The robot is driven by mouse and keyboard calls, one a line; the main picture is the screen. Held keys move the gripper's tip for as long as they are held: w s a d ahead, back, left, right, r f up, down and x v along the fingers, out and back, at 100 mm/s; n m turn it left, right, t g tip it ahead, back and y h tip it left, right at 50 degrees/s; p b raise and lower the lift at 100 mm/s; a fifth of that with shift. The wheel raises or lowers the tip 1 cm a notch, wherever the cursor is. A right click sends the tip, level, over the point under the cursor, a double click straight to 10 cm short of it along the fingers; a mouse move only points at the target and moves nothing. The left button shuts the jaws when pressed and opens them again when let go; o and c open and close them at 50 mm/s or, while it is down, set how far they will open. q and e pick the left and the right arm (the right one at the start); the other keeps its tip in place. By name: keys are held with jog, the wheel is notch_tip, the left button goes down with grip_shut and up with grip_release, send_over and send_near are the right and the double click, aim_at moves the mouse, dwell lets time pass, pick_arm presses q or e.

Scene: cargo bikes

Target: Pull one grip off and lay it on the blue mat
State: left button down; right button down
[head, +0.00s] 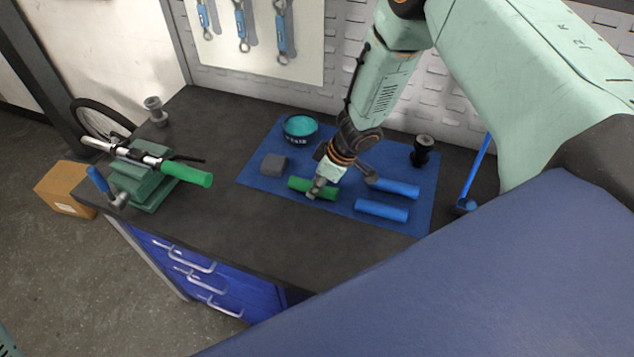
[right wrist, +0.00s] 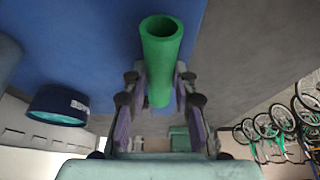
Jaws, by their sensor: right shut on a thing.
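A green grip (head: 314,187) is in my right gripper (head: 322,185), over the near left part of the blue mat (head: 262,187). In the right wrist view the green grip (right wrist: 160,55) is a hollow tube between the two fingers of my right gripper (right wrist: 160,90), its open end facing the camera's top. The gripper is shut on it. I cannot tell whether the grip touches the mat. Another green grip (head: 187,174) sits on the right end of a handlebar (head: 140,156) held in a green vise (head: 140,185). My left gripper is not in view.
A blue tool (head: 474,175) leans at the right. The bench (head: 215,225) is clear between vise and mat.

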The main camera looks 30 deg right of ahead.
jog(key=shift+w+f, duration=0.1)
jog(key=shift+w+f, duration=0.15)
jog(key=c, duration=1.2)
grip_release()
jog(key=shift+o, duration=1.1)
jog(key=shift+v, duration=3.8)
